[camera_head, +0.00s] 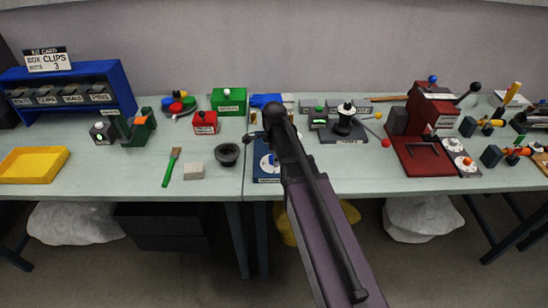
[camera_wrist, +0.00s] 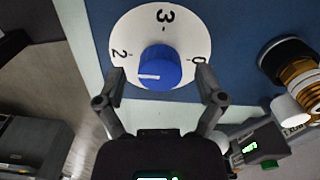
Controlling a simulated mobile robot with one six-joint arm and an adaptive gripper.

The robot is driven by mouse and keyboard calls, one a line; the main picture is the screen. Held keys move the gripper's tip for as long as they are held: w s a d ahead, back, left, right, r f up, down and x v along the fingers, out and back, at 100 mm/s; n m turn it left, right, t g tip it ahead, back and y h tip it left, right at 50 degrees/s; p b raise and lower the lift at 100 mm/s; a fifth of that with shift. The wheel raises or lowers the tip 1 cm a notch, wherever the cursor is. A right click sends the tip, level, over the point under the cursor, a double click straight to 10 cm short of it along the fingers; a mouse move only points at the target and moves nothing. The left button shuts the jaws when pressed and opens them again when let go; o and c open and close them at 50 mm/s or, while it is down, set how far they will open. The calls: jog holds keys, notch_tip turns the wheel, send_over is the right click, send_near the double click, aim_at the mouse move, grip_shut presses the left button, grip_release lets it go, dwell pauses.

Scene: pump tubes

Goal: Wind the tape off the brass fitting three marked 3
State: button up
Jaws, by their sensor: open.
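A white dial (camera_wrist: 180,25) on a blue panel (camera_wrist: 225,40) fills the upper middle of the wrist view. It shows the figures 2, 3 and 0, with a blue knob (camera_wrist: 160,68) at its centre. A white mark on the knob is at its lower left, on the side of the 2. My gripper (camera_wrist: 160,86) is open, with one finger on each side of the knob; contact is unclear. A ringed brass fitting (camera_wrist: 302,78) with a dark collar is at the right edge, partly cut off. In the head view my arm covers much of the blue panel (camera_head: 266,178).
A white cylinder (camera_wrist: 291,109) and a small device with a green display (camera_wrist: 250,147) are close to the right finger. In the head view, a black cup (camera_head: 228,153) stands left of the panel and a red press (camera_head: 425,155) to the right.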

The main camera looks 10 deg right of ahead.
jog(key=c, duration=1.2)
jog(key=shift+o, duration=0.2)
